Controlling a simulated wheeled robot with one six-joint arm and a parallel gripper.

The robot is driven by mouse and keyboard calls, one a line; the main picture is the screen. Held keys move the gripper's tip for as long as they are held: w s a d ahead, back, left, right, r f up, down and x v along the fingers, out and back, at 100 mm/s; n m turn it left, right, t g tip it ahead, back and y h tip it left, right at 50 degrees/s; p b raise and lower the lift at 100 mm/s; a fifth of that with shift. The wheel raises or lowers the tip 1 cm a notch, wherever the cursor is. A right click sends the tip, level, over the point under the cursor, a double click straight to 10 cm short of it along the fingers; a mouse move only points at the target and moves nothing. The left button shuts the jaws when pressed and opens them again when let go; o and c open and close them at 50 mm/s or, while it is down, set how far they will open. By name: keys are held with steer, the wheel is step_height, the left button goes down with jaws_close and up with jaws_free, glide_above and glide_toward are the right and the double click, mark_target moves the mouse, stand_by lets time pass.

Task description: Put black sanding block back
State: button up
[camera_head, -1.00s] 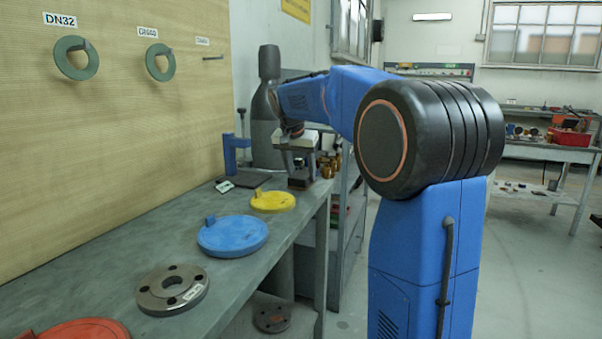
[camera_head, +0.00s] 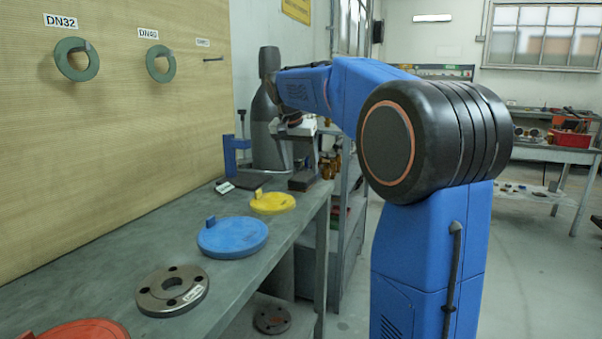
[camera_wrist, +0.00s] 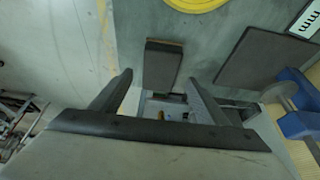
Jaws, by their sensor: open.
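The black sanding block (camera_head: 303,180) rests on the far end of the grey workbench, close to its right edge. It also shows in the wrist view (camera_wrist: 162,66), just beyond the fingertips and roughly between their lines. My gripper (camera_head: 300,156) is above the block and apart from it. In the wrist view my gripper (camera_wrist: 157,84) has its two fingers spread wide with nothing between them. A flat dark pad (camera_wrist: 266,58) lies to the right of the block, with clear bench between; it is partly seen in the head view too.
A yellow disc (camera_head: 272,202), a blue disc (camera_head: 232,237) and a grey flange (camera_head: 172,290) lie along the bench. A blue stand (camera_head: 236,155) and a dark cylinder (camera_head: 269,110) stand behind near the board. Brass parts (camera_head: 330,165) sit right of the gripper.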

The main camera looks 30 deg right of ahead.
steer(key=v, duration=0.8)
steer(key=shift+s, duration=0.1)
